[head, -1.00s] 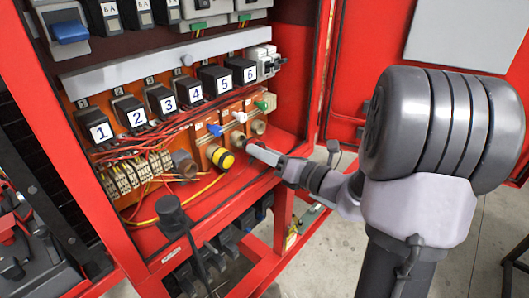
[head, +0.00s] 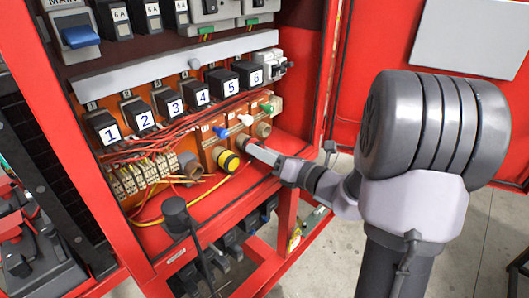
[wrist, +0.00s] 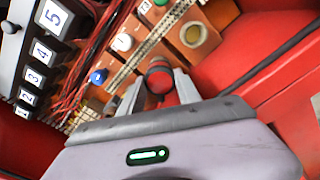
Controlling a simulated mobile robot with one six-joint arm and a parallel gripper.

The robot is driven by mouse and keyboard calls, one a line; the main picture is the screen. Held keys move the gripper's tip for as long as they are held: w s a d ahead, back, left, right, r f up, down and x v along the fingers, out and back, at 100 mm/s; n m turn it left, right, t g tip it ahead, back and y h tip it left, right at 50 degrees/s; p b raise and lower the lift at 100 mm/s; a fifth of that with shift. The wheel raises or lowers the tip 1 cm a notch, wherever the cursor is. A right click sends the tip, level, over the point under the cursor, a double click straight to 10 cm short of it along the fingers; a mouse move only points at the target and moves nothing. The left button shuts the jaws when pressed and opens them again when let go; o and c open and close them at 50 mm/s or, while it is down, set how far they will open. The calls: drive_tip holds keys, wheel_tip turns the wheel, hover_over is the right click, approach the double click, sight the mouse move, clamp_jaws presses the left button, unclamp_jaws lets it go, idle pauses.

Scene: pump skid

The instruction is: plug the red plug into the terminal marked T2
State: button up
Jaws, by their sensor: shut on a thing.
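My gripper (wrist: 158,80) is shut on the red plug (wrist: 160,86), whose red end with a dark band shows between the fingers in the wrist view. The plug lines up with the middle terminal block, the one with the white knob (wrist: 122,42). It hides that block's socket, so I cannot tell whether it is inserted or just in front. In the head view my gripper (head: 253,150) is at this same block with the white knob (head: 245,120); the plug is hidden there. The terminal markings are too small to read surely.
The left block has a blue knob (head: 220,132) and a yellow-ringed plug (head: 229,161). The right block has a green knob (head: 267,107) and an open-looking socket (wrist: 193,35). Red wires (head: 180,125) and numbered black units (head: 221,84) lie close by. Red cabinet walls flank the opening.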

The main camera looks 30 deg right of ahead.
drive_tip(key=shift+w+a, duration=0.2)
drive_tip(key=shift+w, duration=0.3)
drive_tip(key=o, duration=1.4)
drive_tip(key=p+v, duration=0.3)
drive_tip(key=v, duration=1.4)
drive_tip(key=shift+s+r, duration=0.1)
drive_tip(key=shift+s, duration=0.15)
